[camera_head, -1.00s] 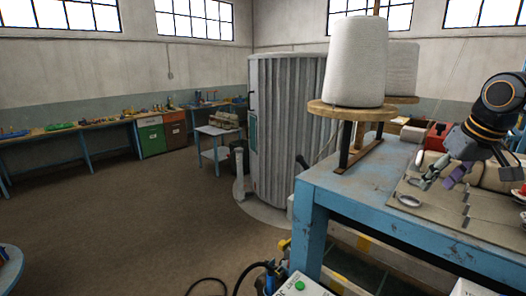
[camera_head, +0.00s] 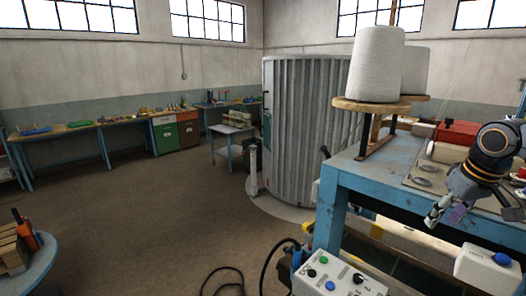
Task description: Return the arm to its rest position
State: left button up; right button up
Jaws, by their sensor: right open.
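My right gripper (camera_head: 446,214) shows at the right of the head view, below my dark arm joint with orange rings. My left gripper is not in view.
Big white thread cones (camera_head: 376,65) stand on a wooden stand at the table. A control box (camera_head: 338,276) with buttons is at the bottom, and a white box with a blue button (camera_head: 488,268) is at the lower right. Open floor (camera_head: 160,225) lies to the left.

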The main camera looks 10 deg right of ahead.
jog(key=s+a+f+n+g, duration=0.1)
jog(key=s+a+f+n, duration=0.2)
jog(key=f, duration=1)
jog(key=s+a+f+n+g, duration=0.1)
jog(key=s+a+f, duration=0.35)
jog(key=f, duration=0.95)
jog(key=s+a+f+m+t, duration=0.1)
jog(key=s+a+f, duration=0.25)
jog(key=a, duration=0.45)
jog(key=s+a+f+m+t, duration=0.25)
jog(key=s+a, duration=0.25)
jog(key=a, duration=0.4)
jog(key=s+d+f+g+b, duration=0.15)
jog(key=f+b, duration=0.25)
jog(key=f, duration=1.5)
jog(key=s+d+f+g+b, duration=0.1)
jog(key=s+d+f+b, duration=0.2)
jog(key=f, duration=1.6)
pick_arm(q)
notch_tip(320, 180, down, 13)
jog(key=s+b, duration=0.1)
jog(key=b, duration=0.5)
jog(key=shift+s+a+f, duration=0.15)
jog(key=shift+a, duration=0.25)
pick_arm(e)
jog(key=s+f+g, duration=0.1)
jog(key=s+f, duration=1.6)
jog(key=f, duration=0.1)
jog(key=shift+f, duration=0.25)
